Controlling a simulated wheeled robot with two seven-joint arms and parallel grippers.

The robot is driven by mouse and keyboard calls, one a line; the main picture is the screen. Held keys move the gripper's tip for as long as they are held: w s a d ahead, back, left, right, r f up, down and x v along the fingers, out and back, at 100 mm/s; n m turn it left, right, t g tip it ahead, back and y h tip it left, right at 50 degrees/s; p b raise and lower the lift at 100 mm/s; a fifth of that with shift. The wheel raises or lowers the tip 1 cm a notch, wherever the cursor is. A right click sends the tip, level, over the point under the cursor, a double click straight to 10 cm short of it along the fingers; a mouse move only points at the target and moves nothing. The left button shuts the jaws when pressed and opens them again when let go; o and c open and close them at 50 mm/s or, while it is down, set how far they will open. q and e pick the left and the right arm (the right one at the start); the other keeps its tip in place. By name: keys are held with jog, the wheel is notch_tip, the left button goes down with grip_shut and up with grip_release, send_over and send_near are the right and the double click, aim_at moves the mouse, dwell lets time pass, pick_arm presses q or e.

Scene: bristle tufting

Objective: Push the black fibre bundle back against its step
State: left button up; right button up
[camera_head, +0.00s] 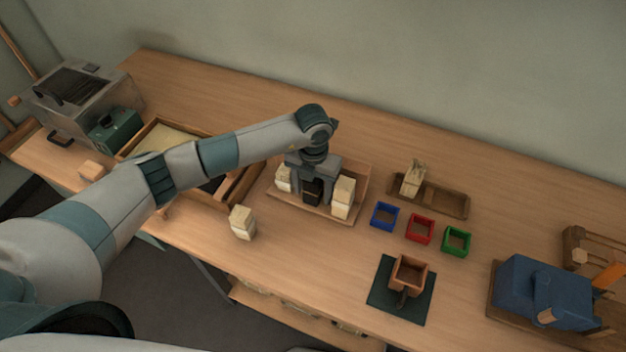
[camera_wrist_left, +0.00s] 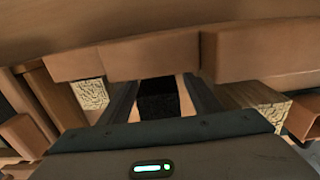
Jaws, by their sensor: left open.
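The black fibre bundle (camera_head: 313,191) stands in the wooden stepped holder (camera_head: 358,173), between pale bundles. In the left wrist view the black bundle (camera_wrist_left: 158,100) shows between my two fingers, with the brown step blocks (camera_wrist_left: 155,55) beyond it. A strip of lighter wood shows around its far end; I cannot tell whether it touches its step. My left gripper (camera_head: 314,181) is over the holder, pointing down, open, with its fingers on either side of the black bundle. My right gripper is not in view.
Pale bundles (camera_head: 343,191) stand close beside the gripper in the holder. Another pale bundle (camera_head: 242,222) stands alone on the table. Blue (camera_head: 384,216), red (camera_head: 420,228) and green (camera_head: 456,241) frames sit to the right. A wooden cup (camera_head: 409,272) stands on a dark mat.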

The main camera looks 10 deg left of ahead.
pick_arm(q)
jog(key=shift+f, duration=0.2)
jog(key=c, duration=1.2)
jog(key=shift+w, duration=0.15)
